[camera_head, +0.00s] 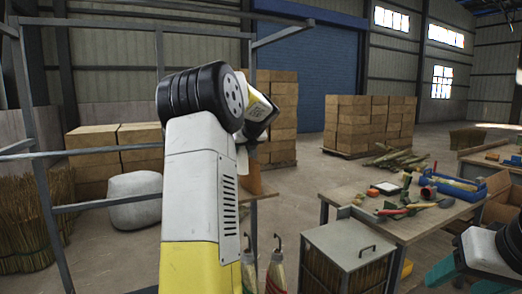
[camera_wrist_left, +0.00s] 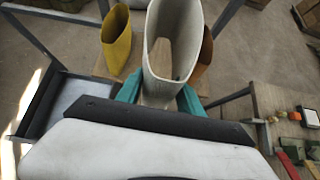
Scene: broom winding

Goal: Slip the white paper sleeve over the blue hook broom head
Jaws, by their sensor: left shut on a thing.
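The white paper sleeve (camera_wrist_left: 172,40) is an open oval tube in the left wrist view. My left gripper (camera_wrist_left: 160,98) is shut on its near end with teal fingers on both sides. In the head view my left forearm hides most of that hand and the sleeve. Two broom heads with hooks, one at left (camera_head: 249,272) and one at right (camera_head: 277,268), stand low in the middle.
A yellow sleeve (camera_wrist_left: 117,40) and a brown sleeve (camera_wrist_left: 204,58) stand beside the white one. A grey bin (camera_head: 343,243) stands right of the brooms. A metal frame (camera_head: 45,170) is at left.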

